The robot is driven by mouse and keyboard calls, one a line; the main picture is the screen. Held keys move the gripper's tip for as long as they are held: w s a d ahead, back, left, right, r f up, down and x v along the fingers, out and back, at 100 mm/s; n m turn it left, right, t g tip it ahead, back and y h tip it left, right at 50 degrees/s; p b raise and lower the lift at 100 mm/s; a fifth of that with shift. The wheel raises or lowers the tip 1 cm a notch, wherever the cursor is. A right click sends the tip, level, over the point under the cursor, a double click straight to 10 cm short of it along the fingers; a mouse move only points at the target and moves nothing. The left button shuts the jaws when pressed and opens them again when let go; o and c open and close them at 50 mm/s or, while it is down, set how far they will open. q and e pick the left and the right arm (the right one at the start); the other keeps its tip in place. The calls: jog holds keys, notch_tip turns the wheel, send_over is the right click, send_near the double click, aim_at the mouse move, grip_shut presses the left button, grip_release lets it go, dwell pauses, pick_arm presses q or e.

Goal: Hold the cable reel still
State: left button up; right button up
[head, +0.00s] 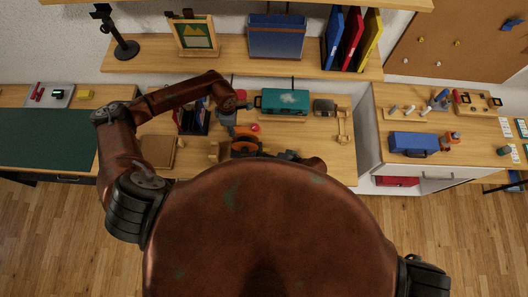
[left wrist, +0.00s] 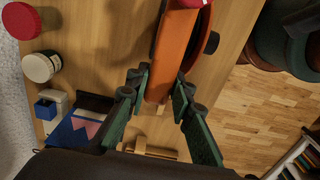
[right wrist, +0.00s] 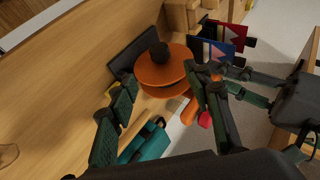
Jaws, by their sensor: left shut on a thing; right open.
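The orange cable reel (head: 244,146) is on the middle workbench, partly hidden by my body in the head view. My left gripper (head: 229,128) reaches down to it from behind. In the left wrist view, my left gripper's fingers (left wrist: 158,95) are closed on the orange rim of the reel (left wrist: 172,55), one finger on each side. In the right wrist view, the reel (right wrist: 160,74) shows its round face with a dark knob in the middle. My right gripper's fingers (right wrist: 165,82) are spread wide and empty, with the reel beyond their tips. I cannot tell their exact gap to it.
A teal case (head: 285,101) stands on the bench behind the reel; it also shows in the right wrist view (right wrist: 145,148). A wooden block (head: 158,150) lies to the left. Red-topped and white round containers (left wrist: 40,66) stand near my left gripper. Bench right of the teal case holds small items.

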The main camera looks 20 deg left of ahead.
pick_arm(q)
jog(key=o, duration=1.1)
jog(key=shift+r+p, duration=1.6)
jog(key=shift+r, duration=1.45)
notch_tip(320, 180, up, 12)
jog(key=shift+f, duration=0.1)
jog(key=shift+s, duration=0.1)
